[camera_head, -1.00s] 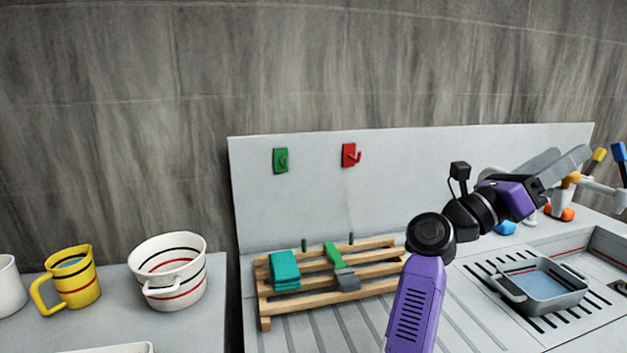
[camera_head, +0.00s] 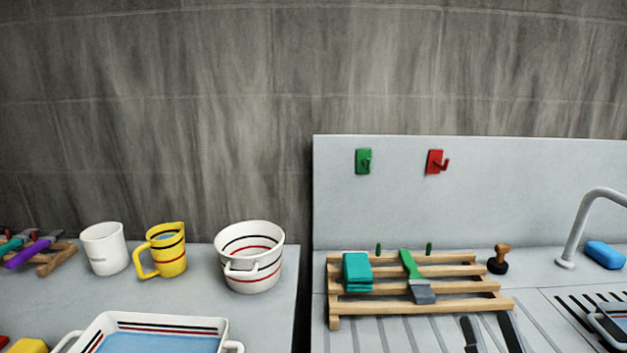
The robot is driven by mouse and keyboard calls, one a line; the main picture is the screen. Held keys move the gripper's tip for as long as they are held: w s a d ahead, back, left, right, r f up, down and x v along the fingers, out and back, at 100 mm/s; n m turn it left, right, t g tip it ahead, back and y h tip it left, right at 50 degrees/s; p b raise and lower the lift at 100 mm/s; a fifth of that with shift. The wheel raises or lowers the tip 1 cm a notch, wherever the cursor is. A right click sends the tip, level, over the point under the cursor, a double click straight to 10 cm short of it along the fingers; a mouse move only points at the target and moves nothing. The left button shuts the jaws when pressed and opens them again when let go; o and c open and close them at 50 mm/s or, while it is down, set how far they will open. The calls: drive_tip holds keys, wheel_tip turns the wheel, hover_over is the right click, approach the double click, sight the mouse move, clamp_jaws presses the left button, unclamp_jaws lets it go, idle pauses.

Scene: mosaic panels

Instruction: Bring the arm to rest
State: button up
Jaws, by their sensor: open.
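Only the tips of my gripper (camera_head: 490,334) show, at the bottom edge in the head view. They are two dark fingers standing apart with nothing between them, in front of the wooden rack (camera_head: 420,306). The rest of my arm is below the picture and hidden. The rack stands on the grooved drainboard and holds a folded teal cloth (camera_head: 356,272) and a green-handled scraper (camera_head: 416,278).
A stopper-like tool (camera_head: 498,260), faucet (camera_head: 580,225), blue sponge (camera_head: 604,254) and grey pan (camera_head: 612,322) are at right. The left counter holds a white bowl (camera_head: 250,262), yellow jug (camera_head: 165,252), white cup (camera_head: 104,250) and tray (camera_head: 238,347). Hooks (camera_head: 364,161) are on the backsplash.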

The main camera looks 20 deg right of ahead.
drive_tip(key=s+a+f+n+g+y, duration=0.1)
drive_tip(key=s+a+f+g, duration=0.3)
drive_tip(key=s+f, duration=0.5)
drive_tip(key=s+a+f+n+g+y, duration=0.2)
drive_tip(key=s+a+f+g, duration=0.3)
drive_tip(key=s, duration=0.9)
drive_tip(key=a+f+y, duration=0.1)
drive_tip(key=a+f, duration=0.2)
drive_tip(key=f, duration=0.1)
drive_tip(key=shift+s+f+n+g, duration=0.2)
drive_tip(key=shift+f+n+g, duration=0.1)
